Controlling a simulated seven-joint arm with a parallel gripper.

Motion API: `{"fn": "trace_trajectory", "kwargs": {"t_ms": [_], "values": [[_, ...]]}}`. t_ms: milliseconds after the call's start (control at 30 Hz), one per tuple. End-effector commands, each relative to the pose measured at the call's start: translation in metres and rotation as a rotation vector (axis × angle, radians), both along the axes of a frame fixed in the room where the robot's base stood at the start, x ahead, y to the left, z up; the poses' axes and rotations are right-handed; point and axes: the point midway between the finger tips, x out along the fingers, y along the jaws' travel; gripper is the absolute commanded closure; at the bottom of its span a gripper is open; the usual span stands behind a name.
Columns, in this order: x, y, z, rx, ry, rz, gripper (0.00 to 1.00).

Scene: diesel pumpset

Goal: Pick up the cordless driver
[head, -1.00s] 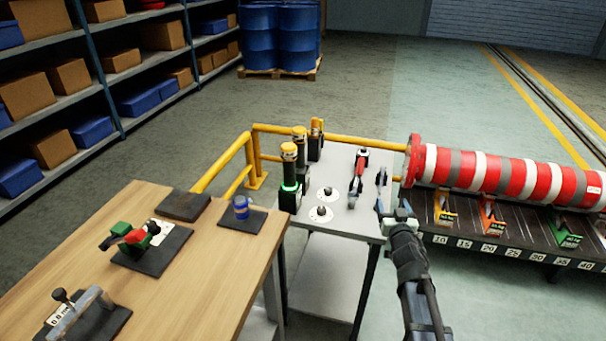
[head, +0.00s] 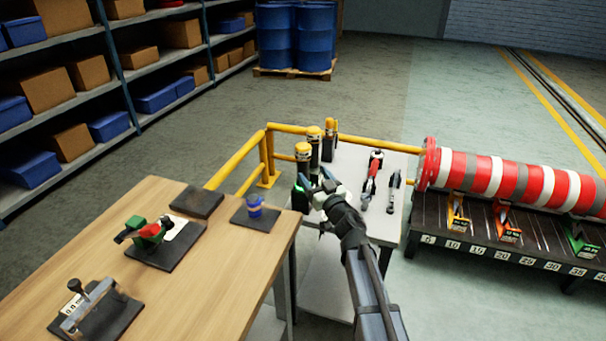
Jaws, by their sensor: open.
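Several upright black tools with yellow tops stand at the back left of the grey metal table. The nearest one (head: 303,152), with a green lit ring low down, looks like the cordless driver; I cannot tell for certain. My gripper (head: 317,182) is open right beside its lower part, on the right and near side. The gripper hides part of its base, and I cannot tell whether they touch. Two more such tools (head: 314,134) (head: 330,126) stand just behind.
A red-and-white tool (head: 372,172) and a grey tool (head: 393,190) lie right of my gripper on the metal table (head: 383,225). A yellow rail (head: 350,140) runs behind. The wooden bench (head: 200,270) at left holds a blue can (head: 255,206) and fixtures.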

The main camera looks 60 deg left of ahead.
Motion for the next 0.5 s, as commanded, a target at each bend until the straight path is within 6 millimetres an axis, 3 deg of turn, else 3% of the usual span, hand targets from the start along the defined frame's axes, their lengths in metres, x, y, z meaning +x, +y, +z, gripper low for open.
{"fn": "trace_trajectory", "kwargs": {"t_ms": [33,133,500], "values": [[0.001,0.014,0.001,0.0,0.0,0.001,0.28],[0.001,0.029,0.003,0.0,0.0,0.0,0.28],[-0.001,0.052,0.006,-0.001,0.0,-0.001,0.28]]}}
